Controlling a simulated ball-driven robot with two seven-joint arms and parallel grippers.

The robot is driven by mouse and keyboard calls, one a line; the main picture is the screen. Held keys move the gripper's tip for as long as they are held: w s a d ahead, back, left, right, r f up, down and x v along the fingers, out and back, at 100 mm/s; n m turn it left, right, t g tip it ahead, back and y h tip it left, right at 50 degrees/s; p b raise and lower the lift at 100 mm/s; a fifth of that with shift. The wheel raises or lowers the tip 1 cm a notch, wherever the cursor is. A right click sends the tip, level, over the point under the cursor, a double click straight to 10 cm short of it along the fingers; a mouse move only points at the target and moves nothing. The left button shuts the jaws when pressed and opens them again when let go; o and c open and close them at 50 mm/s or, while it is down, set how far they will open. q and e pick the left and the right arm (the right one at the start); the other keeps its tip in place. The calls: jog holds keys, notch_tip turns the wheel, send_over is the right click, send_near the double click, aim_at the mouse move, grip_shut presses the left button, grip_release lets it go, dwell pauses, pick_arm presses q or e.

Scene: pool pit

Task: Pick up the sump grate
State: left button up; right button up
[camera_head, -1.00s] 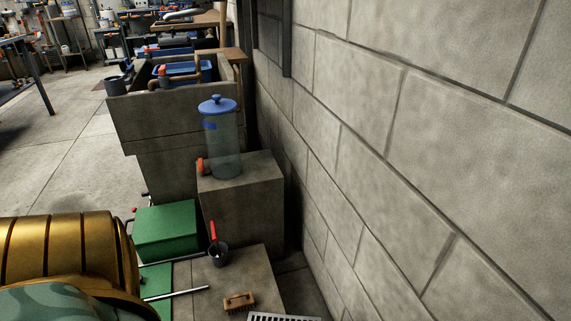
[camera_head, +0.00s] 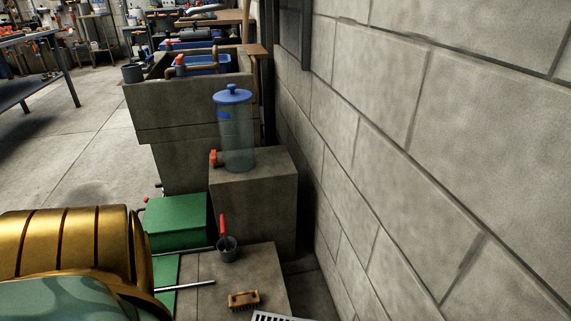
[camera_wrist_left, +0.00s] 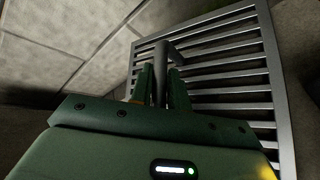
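The sump grate (camera_wrist_left: 232,75) is a pale grey metal grille with parallel slats. It fills the right half of the left wrist view, and a corner of it shows at the bottom edge of the head view (camera_head: 275,317). A dark bent bar handle (camera_wrist_left: 167,55) stands out from it. My left gripper (camera_wrist_left: 161,82) has its two green fingers close on either side of this handle and looks shut on it. The fingertips' contact is partly in shadow. My left gripper is below the head view; my right gripper is in neither view.
A clear canister with a blue lid (camera_head: 236,130) stands on a concrete block (camera_head: 255,205). A green box (camera_head: 177,222) is left. A block wall (camera_head: 440,160) closes the right side.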

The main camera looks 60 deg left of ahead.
pick_arm(q)
grip_shut()
